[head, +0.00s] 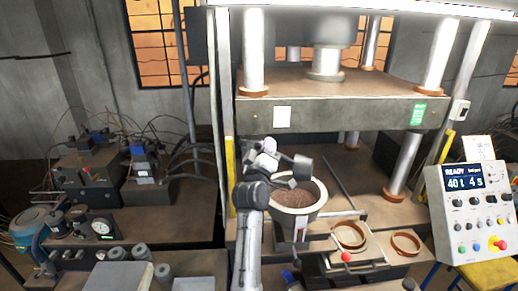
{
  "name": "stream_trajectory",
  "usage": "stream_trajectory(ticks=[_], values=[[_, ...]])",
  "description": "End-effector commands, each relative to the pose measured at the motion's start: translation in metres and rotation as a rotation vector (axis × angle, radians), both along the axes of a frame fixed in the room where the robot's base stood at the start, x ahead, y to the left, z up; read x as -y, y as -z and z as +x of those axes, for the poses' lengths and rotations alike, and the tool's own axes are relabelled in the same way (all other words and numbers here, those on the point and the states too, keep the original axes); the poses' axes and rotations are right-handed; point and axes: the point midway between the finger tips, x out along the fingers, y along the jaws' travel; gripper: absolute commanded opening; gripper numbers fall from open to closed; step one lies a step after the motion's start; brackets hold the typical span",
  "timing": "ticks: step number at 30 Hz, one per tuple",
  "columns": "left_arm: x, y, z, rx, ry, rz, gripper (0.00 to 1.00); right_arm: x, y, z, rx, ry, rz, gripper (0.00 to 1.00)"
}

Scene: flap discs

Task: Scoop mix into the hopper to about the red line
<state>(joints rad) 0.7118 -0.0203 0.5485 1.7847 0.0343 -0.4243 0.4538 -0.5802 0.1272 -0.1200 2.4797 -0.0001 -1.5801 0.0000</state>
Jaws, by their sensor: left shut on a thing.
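A round, pale-rimmed container (321,195) stands in front of the press with brown granular mix (294,198) inside. I cannot tell whether it is the hopper or the mix's bucket. My left arm comes up from the bottom of the head view. My left gripper (297,171) is at the container's back left rim, above the mix. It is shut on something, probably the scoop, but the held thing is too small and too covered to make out. No red line can be made out. My right gripper is not in view.
A press with a heavy upper plate (340,112) and steel columns stands behind. To the right are two ring moulds (406,234), a red knob (346,257) and a control panel (468,210) reading READY. Pumps and a gauge (102,228) crowd the left bench.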

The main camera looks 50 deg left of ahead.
Motion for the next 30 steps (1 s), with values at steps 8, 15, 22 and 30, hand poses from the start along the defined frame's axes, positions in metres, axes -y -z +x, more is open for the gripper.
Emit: stream_trajectory(ticks=[8,15,22,30], values=[[0.052,-0.020,0.031,-0.195,0.001,0.332,0.00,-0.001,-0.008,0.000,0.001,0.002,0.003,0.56],[0.101,-0.027,0.060,-0.376,0.001,0.633,0.00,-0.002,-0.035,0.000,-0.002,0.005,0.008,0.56],[0.145,-0.019,0.086,-0.546,0.002,0.921,0.00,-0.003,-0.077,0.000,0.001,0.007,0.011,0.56],[0.180,0.014,0.106,-0.719,0.000,1.217,0.00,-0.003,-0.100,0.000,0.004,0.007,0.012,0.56]])
